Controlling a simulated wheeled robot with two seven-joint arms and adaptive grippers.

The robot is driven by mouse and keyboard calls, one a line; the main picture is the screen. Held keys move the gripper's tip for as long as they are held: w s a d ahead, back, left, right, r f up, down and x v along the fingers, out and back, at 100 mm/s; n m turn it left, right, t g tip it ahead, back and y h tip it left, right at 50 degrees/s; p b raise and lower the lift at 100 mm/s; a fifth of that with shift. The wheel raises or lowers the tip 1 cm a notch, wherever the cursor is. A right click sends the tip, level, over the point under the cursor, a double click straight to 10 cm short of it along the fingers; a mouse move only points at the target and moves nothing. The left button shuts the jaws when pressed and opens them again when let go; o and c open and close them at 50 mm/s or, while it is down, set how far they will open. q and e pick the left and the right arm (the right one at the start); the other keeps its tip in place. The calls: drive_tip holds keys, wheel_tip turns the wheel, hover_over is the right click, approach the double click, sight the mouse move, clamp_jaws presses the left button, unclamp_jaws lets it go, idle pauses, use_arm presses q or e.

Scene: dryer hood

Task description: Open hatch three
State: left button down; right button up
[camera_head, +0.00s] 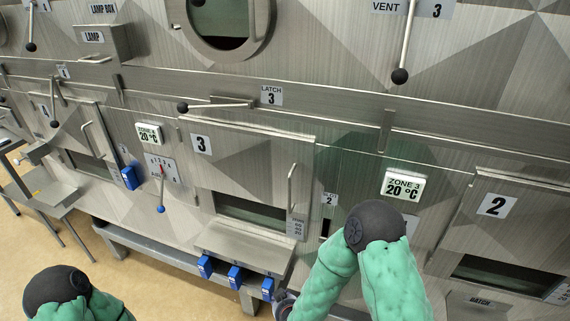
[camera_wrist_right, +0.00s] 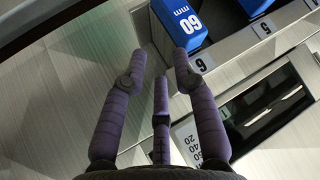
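Hatch three (camera_head: 240,165) is the steel door marked 3 in the middle of the head view. It looks shut, with a vertical bar handle (camera_head: 291,187) on its right side and a dark window low down. Above it, the latch 3 lever (camera_head: 215,106) lies nearly level, its black knob at the left end. My right arm reaches in at lower right; its gripper is largely hidden in the head view. My left gripper is out of frame.
Several blue blocks (camera_head: 235,276) stand along the ledge (camera_head: 243,247) below hatch three. A blue-knobbed dial lever (camera_head: 161,190) is at its left, a zone 3 display (camera_head: 403,186) and hatch 2 (camera_head: 495,220) at its right. The vent 3 lever (camera_head: 404,45) hangs above.

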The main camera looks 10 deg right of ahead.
drive_tip(key=w+d+r+m+t+h+p, duration=0.15)
drive_tip(key=r+t+h+p, duration=0.3)
drive_tip(key=r, duration=1.35)
drive_tip(key=w+d+r+m+t+h+p, duration=0.1)
drive_tip(key=w+r+t+h+p, duration=0.35)
drive_tip(key=r, duration=1.35)
drive_tip(key=w+d+g+y+p, duration=0.1)
drive_tip(key=w+d, duration=0.2)
drive_tip(key=w, duration=0.4)
drive_tip(key=shift+d+y, duration=0.3)
drive_tip(key=shift+y, duration=0.1)
drive_tip(key=shift+f, duration=0.1)
clamp_jaws()
